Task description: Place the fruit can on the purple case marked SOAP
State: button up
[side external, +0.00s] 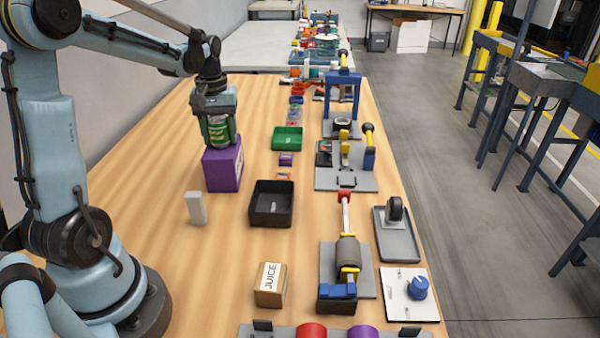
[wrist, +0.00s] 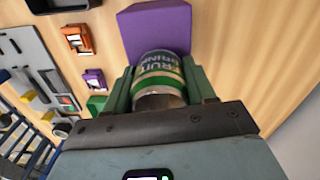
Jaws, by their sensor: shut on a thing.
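The fruit can (side external: 219,129) is green and white with metal ends. My gripper (side external: 217,122) is shut on it from above. In the wrist view, the can (wrist: 158,78) sits between the two green fingers and its label reads FRUIT DRINK. The purple case (side external: 222,166) stands upright on the wooden table, with a white label partly showing on its right side. The can is upright over the top of the case. I cannot tell whether its base touches the case. In the wrist view, the case (wrist: 155,26) shows just beyond the can.
A white block (side external: 196,208) and a black bin (side external: 271,204) stand nearer the camera. A JUICE box (side external: 270,284) is at the front. A green tray (side external: 287,138) and a small purple item (side external: 286,160) lie right of the case. The table left of the case is clear.

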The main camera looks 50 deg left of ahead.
aim_at(219, 118)
jog(key=o, duration=1.2)
jog(key=shift+f, duration=0.1)
jog(key=shift+c, duration=0.2)
notch_tip(219, 118, up, 12)
jog(key=shift+f, duration=0.15)
jog(key=shift+r, duration=0.2)
jog(key=shift+d, duration=0.3)
jog(key=s+d+f+m+t, duration=0.2)
jog(key=d+f+m+t, duration=0.1)
jog(key=d, duration=0.7)
jog(key=s+d+f+m+t, duration=0.2)
jog(key=d+f+m+t, duration=0.2)
jog(key=d+m, duration=0.3)
jog(key=d+f, duration=0.1)
jog(key=d, duration=0.3)
jog(key=shift+s+d+f+m, duration=0.2)
jog(key=shift+d+f+m, duration=0.1)
jog(key=shift+m, duration=0.1)
jog(key=shift+a, duration=0.1)
